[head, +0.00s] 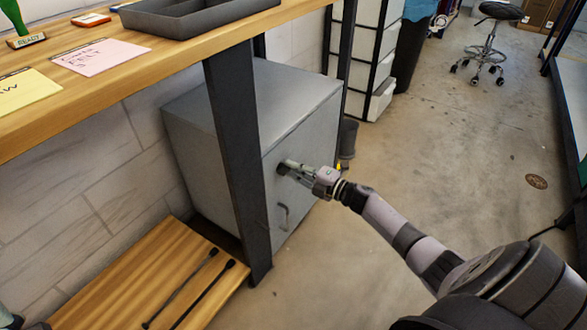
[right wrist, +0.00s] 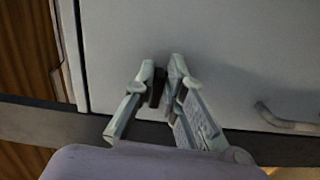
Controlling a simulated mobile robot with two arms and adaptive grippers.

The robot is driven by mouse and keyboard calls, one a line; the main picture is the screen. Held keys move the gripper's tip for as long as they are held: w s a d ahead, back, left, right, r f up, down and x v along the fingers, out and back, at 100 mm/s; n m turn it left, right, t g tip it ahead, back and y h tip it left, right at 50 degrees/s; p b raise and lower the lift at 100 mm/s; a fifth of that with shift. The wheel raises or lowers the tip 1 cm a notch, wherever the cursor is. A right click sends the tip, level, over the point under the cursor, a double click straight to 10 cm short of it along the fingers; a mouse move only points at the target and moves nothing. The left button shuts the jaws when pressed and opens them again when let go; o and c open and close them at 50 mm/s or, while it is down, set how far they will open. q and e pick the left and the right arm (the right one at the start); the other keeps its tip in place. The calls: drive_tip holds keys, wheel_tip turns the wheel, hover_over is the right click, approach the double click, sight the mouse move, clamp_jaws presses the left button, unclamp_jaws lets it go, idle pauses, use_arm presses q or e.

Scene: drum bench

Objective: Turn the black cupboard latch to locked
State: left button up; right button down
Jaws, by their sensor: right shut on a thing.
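The grey cupboard (head: 250,100) stands under the bench, and its door (head: 318,135) faces right. The black latch (head: 282,168) is on the door, above the curved handle (head: 283,216), and is partly covered by my right gripper (head: 291,168). In the right wrist view the black latch (right wrist: 156,88) sits between the fingertips of my right gripper (right wrist: 162,74), which is shut on it. The fingers hide much of the latch, so its exact angle is hard to tell. A pale sliver at the head view's bottom left corner may be part of my left gripper; its jaws cannot be made out.
A dark bench leg (head: 238,150) stands in front of the cupboard's near edge. A low wooden shelf (head: 120,275) holds two dark rods. The wooden benchtop (head: 150,55) is above, with a grey tray (head: 195,14). The floor (head: 430,140) to the right is mostly clear.

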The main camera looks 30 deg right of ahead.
drive_tip(key=c, duration=1.7)
unclamp_jaws()
drive_tip(key=v, duration=1.2)
drive_tip(key=shift+a, duration=0.1)
